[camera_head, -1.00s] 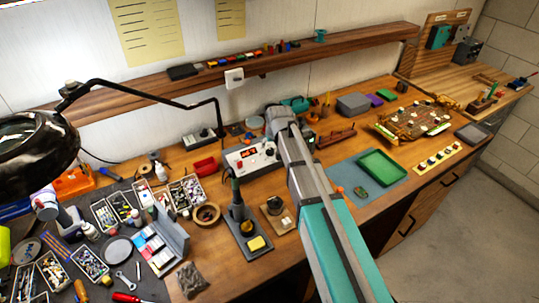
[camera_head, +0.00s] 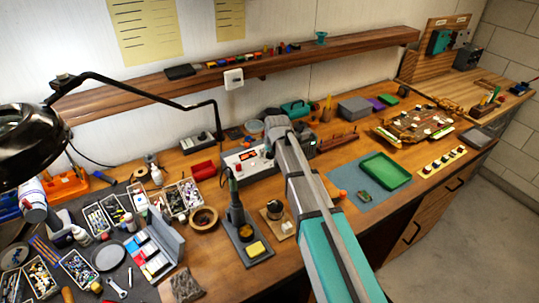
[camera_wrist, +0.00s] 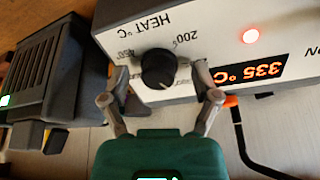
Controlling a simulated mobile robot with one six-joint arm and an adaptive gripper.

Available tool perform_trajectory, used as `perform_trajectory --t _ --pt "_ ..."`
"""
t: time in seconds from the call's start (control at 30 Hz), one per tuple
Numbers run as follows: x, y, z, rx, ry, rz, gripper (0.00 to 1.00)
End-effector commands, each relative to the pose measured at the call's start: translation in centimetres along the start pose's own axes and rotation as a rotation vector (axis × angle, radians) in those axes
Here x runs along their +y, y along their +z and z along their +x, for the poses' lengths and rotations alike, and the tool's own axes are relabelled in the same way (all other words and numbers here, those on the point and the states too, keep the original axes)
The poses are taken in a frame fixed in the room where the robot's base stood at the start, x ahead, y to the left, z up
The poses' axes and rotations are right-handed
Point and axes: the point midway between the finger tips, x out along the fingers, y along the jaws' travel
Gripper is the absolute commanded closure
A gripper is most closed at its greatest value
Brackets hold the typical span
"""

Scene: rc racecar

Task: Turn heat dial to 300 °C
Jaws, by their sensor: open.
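The heat dial (camera_wrist: 158,69) is a round black knob on the pale front panel of the soldering station (camera_wrist: 205,42), seen upside down in the wrist view. A white pointer mark shows on it; 200° and 450° labels are printed around it. The orange display (camera_wrist: 250,72) reads 335 °C. My gripper (camera_wrist: 161,78) is open, with one finger on each side of the dial; I cannot tell whether either finger touches it. In the head view, the station (camera_head: 236,162) is partly hidden behind my arm, and the gripper is hidden too.
A red indicator light (camera_wrist: 250,36) glows on the panel. A dark vented device (camera_wrist: 55,70) stands close beside the station. A soldering iron stand (camera_head: 243,232), a small pot (camera_head: 274,210) and a tape roll (camera_head: 203,219) stand in front of the station. A green tray (camera_head: 385,171) lies to the right.

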Motion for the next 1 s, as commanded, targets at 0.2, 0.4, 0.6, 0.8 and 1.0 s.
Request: perform_trajectory --t 0.2,0.4,0.6,0.8,1.0 --pt "-0.01 -0.01 -0.02 0.000 0.000 0.000 0.26" --pt "-0.01 -0.01 -0.02 0.000 0.000 0.000 0.64" --pt "-0.03 0.00 -0.02 0.000 0.000 0.000 1.00" --pt "-0.06 -0.03 -0.02 -0.002 0.000 0.027 1.00" --pt "-0.07 -0.02 -0.01 -0.005 0.000 0.057 1.00"
